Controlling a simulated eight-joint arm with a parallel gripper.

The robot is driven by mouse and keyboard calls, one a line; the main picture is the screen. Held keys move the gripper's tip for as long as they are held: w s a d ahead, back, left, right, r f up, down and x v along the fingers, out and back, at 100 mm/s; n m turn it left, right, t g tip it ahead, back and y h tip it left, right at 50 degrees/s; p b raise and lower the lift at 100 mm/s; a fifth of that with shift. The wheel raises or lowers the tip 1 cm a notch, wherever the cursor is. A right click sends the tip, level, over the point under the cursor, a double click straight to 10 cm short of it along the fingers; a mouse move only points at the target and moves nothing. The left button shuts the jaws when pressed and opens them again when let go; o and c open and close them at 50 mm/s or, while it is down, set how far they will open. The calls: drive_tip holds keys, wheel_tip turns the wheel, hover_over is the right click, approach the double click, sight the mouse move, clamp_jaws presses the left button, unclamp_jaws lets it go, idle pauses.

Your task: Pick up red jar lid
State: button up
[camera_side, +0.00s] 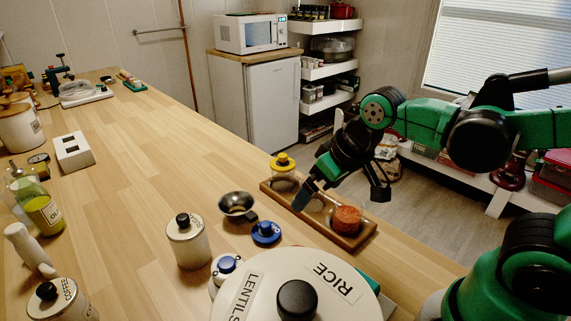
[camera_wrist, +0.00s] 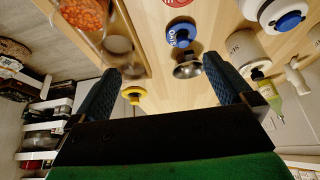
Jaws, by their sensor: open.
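A round red lid with pale lettering (camera_wrist: 178,2) is cut by the top edge of the wrist view. It lies on the wooden counter, apart from my gripper. My gripper (camera_side: 341,193) is over the wooden jar tray (camera_side: 359,242). Its two dark blue fingers stand wide apart in the wrist view (camera_wrist: 160,76), with nothing held between them.
The tray holds glass jars, one with orange contents (camera_side: 346,219). The counter's middle (camera_side: 170,150) is clear.

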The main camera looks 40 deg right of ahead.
drive_tip(key=a+f+g, duration=0.1)
drive_tip(key=f, duration=0.1)
drive_tip(key=a+f+g, duration=0.1)
drive_tip(key=f+g, duration=0.1)
drive_tip(key=a+f+g, duration=0.2)
drive_tip(key=shift+w, duration=0.3)
drive_tip(key=shift+f, duration=2.9)
drive_tip(key=c, duration=1.2)
